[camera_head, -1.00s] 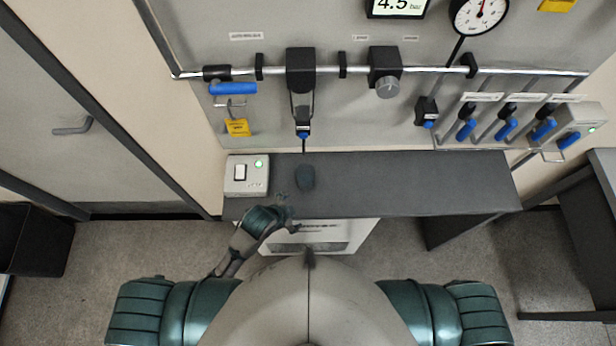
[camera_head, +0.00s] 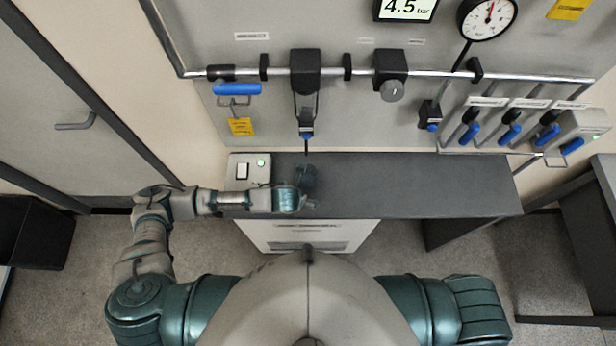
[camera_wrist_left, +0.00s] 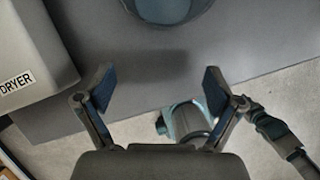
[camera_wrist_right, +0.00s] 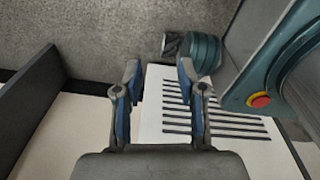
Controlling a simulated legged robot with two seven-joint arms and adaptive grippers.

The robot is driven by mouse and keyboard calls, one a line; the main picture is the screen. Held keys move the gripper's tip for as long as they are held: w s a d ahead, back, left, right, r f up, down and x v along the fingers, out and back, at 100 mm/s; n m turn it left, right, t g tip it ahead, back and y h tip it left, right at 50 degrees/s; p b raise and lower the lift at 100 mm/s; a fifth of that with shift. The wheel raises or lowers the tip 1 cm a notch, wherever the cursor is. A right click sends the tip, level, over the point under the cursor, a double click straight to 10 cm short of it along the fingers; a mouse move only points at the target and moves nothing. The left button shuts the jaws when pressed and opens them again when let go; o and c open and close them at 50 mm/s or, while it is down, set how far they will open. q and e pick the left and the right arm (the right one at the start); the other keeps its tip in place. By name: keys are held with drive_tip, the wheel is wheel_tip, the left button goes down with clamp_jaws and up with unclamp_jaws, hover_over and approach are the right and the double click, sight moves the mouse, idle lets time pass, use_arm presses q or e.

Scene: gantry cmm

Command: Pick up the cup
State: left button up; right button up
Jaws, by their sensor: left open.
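The cup (camera_head: 306,176) is a small dark blue-grey vessel standing on the dark bench top, below the hanging black nozzle. My left gripper (camera_head: 303,203) is low over the bench's front edge, just on the near side of the cup. In the left wrist view the cup (camera_wrist_left: 168,8) is cut off by the top edge, ahead of my left gripper (camera_wrist_left: 159,88). Its fingers are spread wide with nothing between them, and the cup is beyond the fingertips. In the right wrist view my right gripper (camera_wrist_right: 160,80) has its fingers apart and empty. The head view does not show it.
The bench top (camera_head: 420,180) is clear to the right. Pipes, a gauge (camera_head: 486,16) and blue-handled valves (camera_head: 511,134) are on the wall panel behind. A white slatted panel (camera_wrist_right: 215,115) is under my right gripper.

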sight(309, 179)
use_arm(q)
drive_tip(key=shift+w+d, duration=0.1)
drive_tip(key=shift+w, duration=1.05)
drive_tip(key=shift+w+d, duration=0.35)
drive_tip(key=shift+w, duration=0.35)
drive_tip(key=w+d, duration=0.2)
drive_tip(key=w, duration=0.1)
drive_tip(key=shift+w+f+p, duration=0.15)
drive_tip(key=shift+w+p, duration=0.1)
drive_tip(key=shift+p, duration=0.15)
drive_tip(key=shift+d+f, duration=0.1)
drive_tip(key=shift+f, duration=0.25)
drive_tip(key=shift+w+f, duration=0.1)
drive_tip(key=shift+c, duration=0.3)
drive_tip(key=shift+a, duration=0.3)
drive_tip(key=c, duration=1)
drive_tip(key=shift+c, duration=0.5)
drive_tip(key=shift+d, duration=0.1)
use_arm(e)
drive_tip(key=shift+a+r, duration=0.3)
drive_tip(key=shift+a, duration=0.2)
drive_tip(key=shift+a+r, duration=0.25)
drive_tip(key=shift+a, duration=0.2)
use_arm(q)
drive_tip(key=shift+d, duration=0.1)
use_arm(e)
drive_tip(key=shift+d+r, duration=0.1)
drive_tip(key=shift+r, duration=0.05)
